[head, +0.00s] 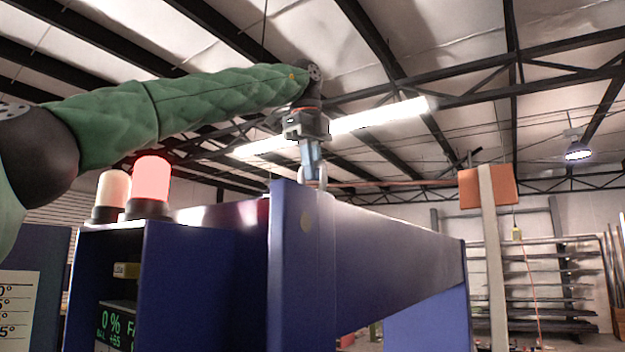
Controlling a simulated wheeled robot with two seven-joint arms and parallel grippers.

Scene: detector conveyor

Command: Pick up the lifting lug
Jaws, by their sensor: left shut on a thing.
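My left gripper (311,160) points down at the top of the blue detector housing (302,260), with its arm in a green padded sleeve coming in from the left. It is shut on the lifting lug (322,178), a small pale metal piece at the top corner of the housing. The gripper's fingers hide part of the lug. I cannot tell whether the lug touches the housing top or is slightly above it. My right gripper is not in view.
A lit red beacon (151,180) and a pale beacon (112,190) stand on the housing's left part, above a display (116,327) with green digits. An orange box (488,186) on a post is at the right. Racks with long bars (540,285) stand behind.

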